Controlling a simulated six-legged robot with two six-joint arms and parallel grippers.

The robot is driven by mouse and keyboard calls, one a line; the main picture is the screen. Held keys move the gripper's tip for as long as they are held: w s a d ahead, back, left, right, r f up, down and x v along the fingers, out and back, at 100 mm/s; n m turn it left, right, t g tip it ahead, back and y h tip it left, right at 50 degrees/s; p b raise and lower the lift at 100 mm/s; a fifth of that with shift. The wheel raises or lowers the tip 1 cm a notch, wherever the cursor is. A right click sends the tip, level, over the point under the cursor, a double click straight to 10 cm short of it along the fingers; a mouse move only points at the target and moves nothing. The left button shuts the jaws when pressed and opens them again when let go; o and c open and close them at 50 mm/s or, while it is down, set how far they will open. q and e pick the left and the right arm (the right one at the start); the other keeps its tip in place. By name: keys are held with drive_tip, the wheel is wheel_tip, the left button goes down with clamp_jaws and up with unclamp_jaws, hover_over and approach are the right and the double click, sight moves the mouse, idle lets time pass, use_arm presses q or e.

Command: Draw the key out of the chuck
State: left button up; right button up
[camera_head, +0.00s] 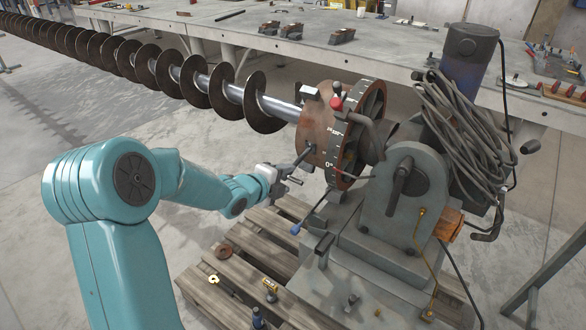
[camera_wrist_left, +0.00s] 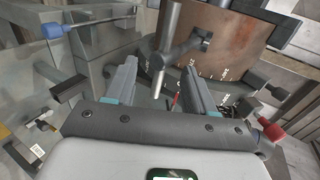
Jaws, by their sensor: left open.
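The rusty brown chuck (camera_head: 318,128) holds the end of the long auger in the head view. The grey T-shaped key (camera_head: 303,156) sticks out of its near side, and its far end is in a square socket. In the left wrist view the key's crossbar (camera_wrist_left: 165,48) stands near upright, with its lower end in line with the gap between my fingers. My left gripper (camera_head: 290,176) is open and close to the key; its two fingers also show in the left wrist view (camera_wrist_left: 160,88). I cannot tell whether they touch the key. My right gripper is not in view.
The auger (camera_head: 205,82) runs to the upper left. The grey gearbox (camera_head: 390,200) with coiled cable (camera_head: 465,130) stands right of the chuck. A blue-tipped lever (camera_head: 296,229) lies below my gripper. Small parts lie on the wooden pallet (camera_head: 240,240). A workbench (camera_head: 400,68) is behind.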

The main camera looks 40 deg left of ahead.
use_arm(q)
clamp_jaws()
drive_tip(key=shift+s, duration=0.15)
drive_tip(key=shift+s+d+b, duration=0.2)
drive_tip(key=shift+s+b, duration=0.35)
drive_tip(key=shift+s, duration=1.55)
